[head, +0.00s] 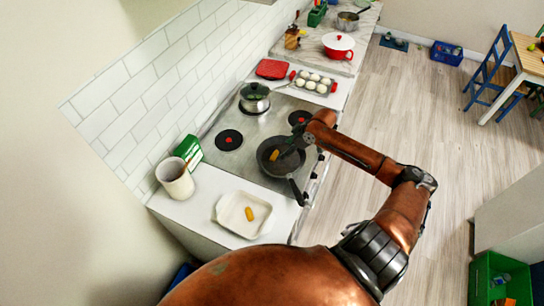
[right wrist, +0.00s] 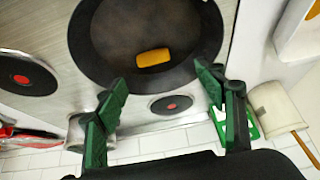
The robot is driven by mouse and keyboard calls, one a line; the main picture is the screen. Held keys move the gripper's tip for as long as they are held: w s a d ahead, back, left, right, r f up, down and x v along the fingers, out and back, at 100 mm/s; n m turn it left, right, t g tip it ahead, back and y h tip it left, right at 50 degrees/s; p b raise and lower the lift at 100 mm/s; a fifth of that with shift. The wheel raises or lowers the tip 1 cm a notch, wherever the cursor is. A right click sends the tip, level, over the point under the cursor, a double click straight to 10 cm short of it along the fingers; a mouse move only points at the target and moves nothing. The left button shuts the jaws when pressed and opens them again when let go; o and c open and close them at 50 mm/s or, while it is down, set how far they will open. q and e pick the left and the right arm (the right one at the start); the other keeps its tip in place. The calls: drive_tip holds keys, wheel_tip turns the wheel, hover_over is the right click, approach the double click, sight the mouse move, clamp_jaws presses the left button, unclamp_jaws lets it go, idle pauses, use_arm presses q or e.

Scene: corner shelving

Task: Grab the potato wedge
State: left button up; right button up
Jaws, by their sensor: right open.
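A yellow-orange potato wedge (head: 274,155) lies in the dark frying pan (head: 266,165) on the stove. In the right wrist view the wedge (right wrist: 154,58) lies on the pan's base (right wrist: 110,35), beyond the fingertips and between their directions. A second similar wedge (head: 249,214) lies on a white square plate (head: 228,222) on the counter. My right gripper (right wrist: 160,77) is open, its green fingers spread with nothing between them. In the head view it is over the pan and partly hidden by my arm. My left gripper is not in view.
A mug (head: 175,180) and green box (head: 188,150) stand by the tiled wall.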

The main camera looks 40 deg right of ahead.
sight(275, 154)
drive_tip(key=shift+w+f, duration=0.25)
drive_tip(key=shift+f, duration=0.4)
drive_tip(key=shift+w+d+f+b, duration=0.1)
drive_tip(key=shift+f+b, duration=0.15)
drive_tip(key=shift+b, duration=0.25)
drive_tip(key=shift+w+f, duration=0.15)
drive_tip(key=shift+f, duration=0.05)
drive_tip(key=shift+x, duration=0.75)
drive_tip(key=x, duration=0.2)
drive_tip(key=w+p+x, duration=0.1)
drive_tip(key=x, duration=0.2)
drive_tip(key=shift+w, duration=0.2)
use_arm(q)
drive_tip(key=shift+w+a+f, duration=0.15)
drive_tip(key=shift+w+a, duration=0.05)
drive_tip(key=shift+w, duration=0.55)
use_arm(e)
drive_tip(key=shift+c, duration=0.2)
drive_tip(key=shift+d, duration=0.1)
drive_tip(key=c, duration=0.9)
